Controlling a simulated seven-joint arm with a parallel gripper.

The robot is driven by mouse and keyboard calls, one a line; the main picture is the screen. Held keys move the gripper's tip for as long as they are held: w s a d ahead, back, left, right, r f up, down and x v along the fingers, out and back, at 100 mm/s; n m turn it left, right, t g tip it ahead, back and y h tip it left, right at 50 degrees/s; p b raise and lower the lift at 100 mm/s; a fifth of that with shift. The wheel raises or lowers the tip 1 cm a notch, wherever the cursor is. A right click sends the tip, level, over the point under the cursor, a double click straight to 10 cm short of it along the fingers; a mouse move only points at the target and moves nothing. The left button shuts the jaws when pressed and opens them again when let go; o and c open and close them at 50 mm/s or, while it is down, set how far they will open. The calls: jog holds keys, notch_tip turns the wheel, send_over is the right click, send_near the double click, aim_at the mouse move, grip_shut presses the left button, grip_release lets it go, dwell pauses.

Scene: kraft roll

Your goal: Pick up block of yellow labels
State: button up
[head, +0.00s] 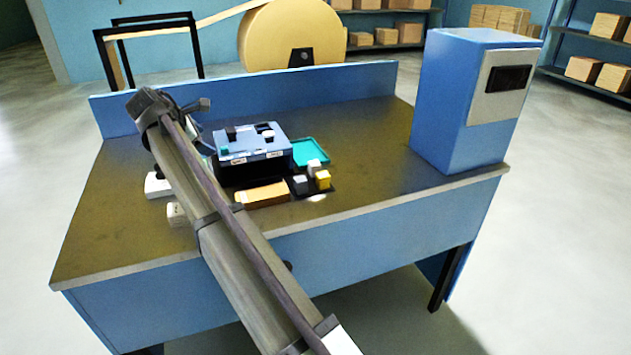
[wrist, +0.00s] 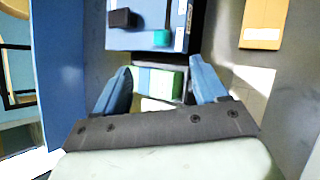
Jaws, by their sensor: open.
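A small yellow block (head: 322,180), which looks like the block of yellow labels, sits at the right end of a dark mat on the workbench in the head view. It is not visible in the wrist view. My gripper (wrist: 163,78) has two blue fingers, spread apart with nothing held.
A blue box (head: 247,147) with small black, white and teal pieces stands mid-bench. Around it are a teal tray (head: 312,152), a whitish block (head: 313,167) and a tan box (head: 262,195). A tall blue cabinet (head: 452,105) stands at right. The bench's front right is clear.

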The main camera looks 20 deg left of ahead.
jog(key=w+d+m+g+h, duration=0.1)
jog(key=w+d+g, duration=0.1)
jog(key=w+d, duration=0.4)
jog(key=w+d+m+g, duration=0.1)
jog(key=w+d, duration=0.2)
jog(key=d, duration=0.5)
jog(key=g, duration=0.4)
send_near(323, 175)
jog(key=shift+m, duration=0.4)
jog(key=f, duration=0.3)
jog(key=w+f, duration=0.1)
jog(key=f, duration=0.5)
jog(key=shift+w+f, duration=0.25)
jog(key=shift+w, duration=0.1)
jog(key=c, duration=1.2)
